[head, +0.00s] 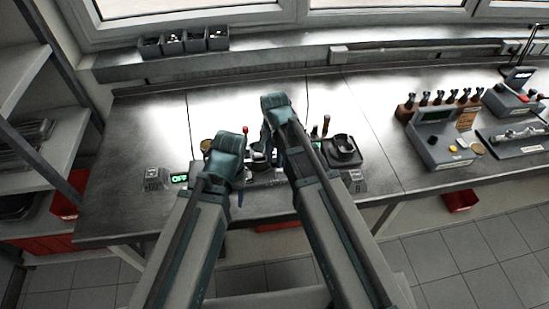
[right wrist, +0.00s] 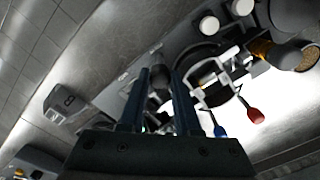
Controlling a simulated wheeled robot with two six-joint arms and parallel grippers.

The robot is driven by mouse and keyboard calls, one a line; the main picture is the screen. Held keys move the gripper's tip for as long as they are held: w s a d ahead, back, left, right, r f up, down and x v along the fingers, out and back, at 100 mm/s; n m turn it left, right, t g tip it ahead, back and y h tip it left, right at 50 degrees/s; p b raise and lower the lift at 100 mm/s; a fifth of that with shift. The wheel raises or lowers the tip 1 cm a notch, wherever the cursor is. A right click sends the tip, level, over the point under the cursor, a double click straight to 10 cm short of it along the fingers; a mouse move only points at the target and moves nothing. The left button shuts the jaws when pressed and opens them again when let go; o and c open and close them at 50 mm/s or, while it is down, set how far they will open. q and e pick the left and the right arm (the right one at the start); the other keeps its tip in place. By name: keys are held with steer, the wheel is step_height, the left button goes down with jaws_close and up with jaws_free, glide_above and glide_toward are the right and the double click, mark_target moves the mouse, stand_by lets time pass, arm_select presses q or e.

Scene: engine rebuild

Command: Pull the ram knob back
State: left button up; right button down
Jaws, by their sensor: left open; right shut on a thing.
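A dark knob-like part (right wrist: 160,78), which I take to be the ram knob, sits between the two blue fingers of my right gripper (right wrist: 162,90) in the right wrist view. The gripper is shut on it. Beside it is a fixture with a pale ring (right wrist: 212,92). In the head view my right gripper (head: 278,158) reaches down into the middle of the workstation, and my arm hides the knob. My left gripper (head: 240,192) is open, to the left near the workstation's front; its fingers are mostly hidden by its wrist.
A green-lit display (head: 180,178) and grey block (head: 155,179) stand left. A dark tray with a round cup (head: 343,149) stands right of my right arm. Further right is a grey console (head: 440,148). Red-tipped (right wrist: 255,115) and blue-tipped (right wrist: 220,131) tools lie near the ring.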

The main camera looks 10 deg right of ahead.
stand_by(0.9)
steer(key=d, duration=0.8)
steer(key=shift+w+d, duration=0.15)
steer(key=shift+d, duration=0.2)
steer(key=c, duration=0.6)
jaws_free()
steer(key=shift+d, duration=0.15)
steer(key=shift+r, duration=0.15)
